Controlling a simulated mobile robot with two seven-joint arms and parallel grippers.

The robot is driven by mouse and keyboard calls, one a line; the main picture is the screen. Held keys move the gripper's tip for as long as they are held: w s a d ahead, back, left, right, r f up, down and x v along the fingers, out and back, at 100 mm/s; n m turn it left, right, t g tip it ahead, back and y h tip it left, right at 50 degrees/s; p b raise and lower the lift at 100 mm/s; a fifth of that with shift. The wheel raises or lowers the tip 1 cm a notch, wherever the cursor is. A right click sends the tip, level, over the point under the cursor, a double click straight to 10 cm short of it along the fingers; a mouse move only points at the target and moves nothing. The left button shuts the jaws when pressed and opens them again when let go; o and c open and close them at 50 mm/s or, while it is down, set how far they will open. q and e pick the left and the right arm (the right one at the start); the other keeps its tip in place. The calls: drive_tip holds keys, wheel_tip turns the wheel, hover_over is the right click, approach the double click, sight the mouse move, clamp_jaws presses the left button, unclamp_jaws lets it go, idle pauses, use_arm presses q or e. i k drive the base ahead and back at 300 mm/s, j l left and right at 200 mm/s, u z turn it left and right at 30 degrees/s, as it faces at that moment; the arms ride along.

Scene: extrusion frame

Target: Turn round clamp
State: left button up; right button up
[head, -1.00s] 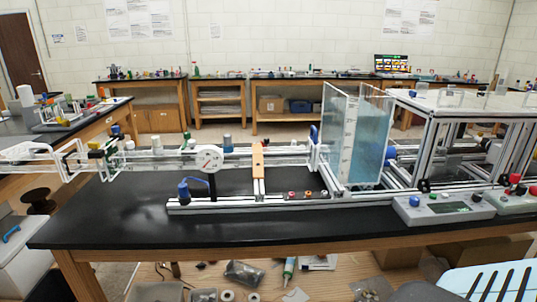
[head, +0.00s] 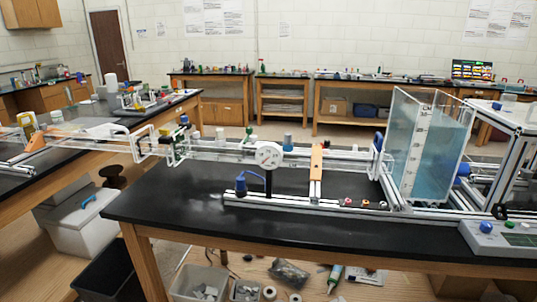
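Neither of my grippers is in view. An extrusion frame (head: 300,203) lies along the black bench, with a clear horizontal tube or channel (head: 220,154) above it. A round white dial gauge (head: 269,155) stands on a dark post at the frame's left part. A blue knob-like fitting (head: 241,184) sits low beside the post. An orange upright piece (head: 316,162) crosses the channel to the right of the dial. Several small round red and white parts (head: 365,204) sit on the rail. I cannot tell which part is the round clamp.
A clear tank (head: 428,150) of blue liquid stands at the right, and a grey control box (head: 497,239) stands at the front right. The black bench top (head: 165,205) is bare at the left. Bins (head: 110,273) stand on the floor below.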

sight(183, 119)
drive_tip(key=i+j+z, duration=0.15)
drive_tip(key=j, duration=0.15)
drive_tip(key=i+j+z, duration=0.15)
drive_tip(key=j, duration=0.2)
drive_tip(key=i+j+z, duration=0.15)
drive_tip(key=j, duration=0.2)
drive_tip(key=i+j+z, duration=0.15)
drive_tip(key=j, duration=0.25)
drive_tip(key=j+z, duration=0.15)
drive_tip(key=j, duration=0.2)
drive_tip(key=i, duration=0.05)
